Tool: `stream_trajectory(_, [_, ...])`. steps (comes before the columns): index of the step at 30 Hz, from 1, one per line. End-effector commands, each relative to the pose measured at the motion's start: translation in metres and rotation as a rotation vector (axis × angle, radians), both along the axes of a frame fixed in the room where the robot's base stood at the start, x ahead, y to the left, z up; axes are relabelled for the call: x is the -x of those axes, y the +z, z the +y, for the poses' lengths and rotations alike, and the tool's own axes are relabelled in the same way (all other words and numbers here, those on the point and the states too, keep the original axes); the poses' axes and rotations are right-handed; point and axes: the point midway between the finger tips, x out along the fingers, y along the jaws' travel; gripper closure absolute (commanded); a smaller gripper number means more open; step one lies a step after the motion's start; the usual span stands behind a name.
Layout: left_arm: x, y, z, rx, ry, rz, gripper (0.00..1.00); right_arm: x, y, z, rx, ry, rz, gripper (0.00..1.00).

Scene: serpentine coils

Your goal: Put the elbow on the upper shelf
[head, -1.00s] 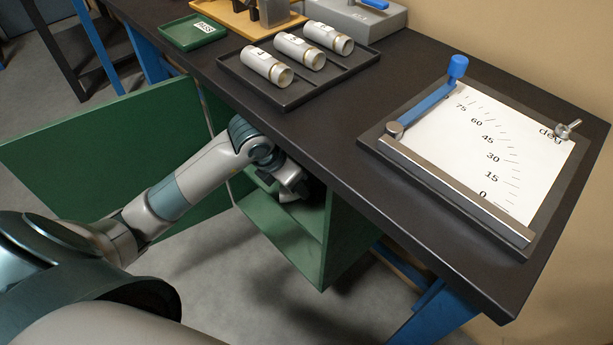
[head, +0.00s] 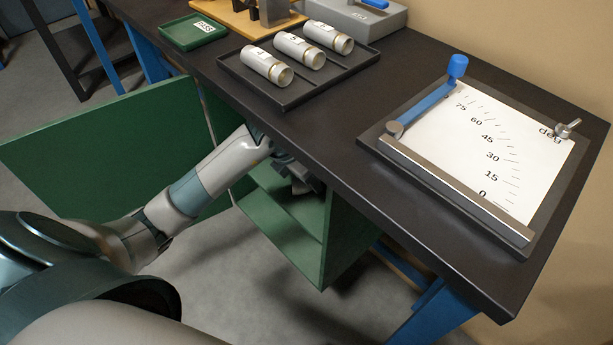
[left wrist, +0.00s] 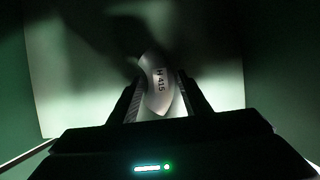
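Green shelf surfaces (head: 283,232) show inside the cabinet. I cannot tell whether the elbow touches a shelf. My right gripper is not in view.
The open green cabinet door (head: 90,150) stands left of my arm. The dark bench top (head: 330,150) overhangs the cabinet. On it are a tray (head: 283,101) with three labelled cylinders, a green bin (head: 193,33) and an angle gauge board (head: 480,150).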

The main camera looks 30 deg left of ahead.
Motion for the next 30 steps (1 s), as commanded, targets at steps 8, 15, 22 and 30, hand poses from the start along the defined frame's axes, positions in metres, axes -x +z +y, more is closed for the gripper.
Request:
stream_trajectory(8, [0.0, 0.0, 0.0, 0.0, 0.0, 0.001, 0.46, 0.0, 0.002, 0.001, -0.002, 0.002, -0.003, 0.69])
stream_trajectory(15, [0.001, 0.006, 0.001, -0.001, -0.001, 0.0, 0.46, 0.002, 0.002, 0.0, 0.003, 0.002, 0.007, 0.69])
stream_trajectory(22, [0.021, 0.013, 0.008, -0.002, 0.0, 0.002, 0.46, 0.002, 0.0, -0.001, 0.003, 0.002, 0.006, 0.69])
stream_trajectory(30, [0.07, 0.012, 0.024, -0.002, -0.001, 0.002, 0.46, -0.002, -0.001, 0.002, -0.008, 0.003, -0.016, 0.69])
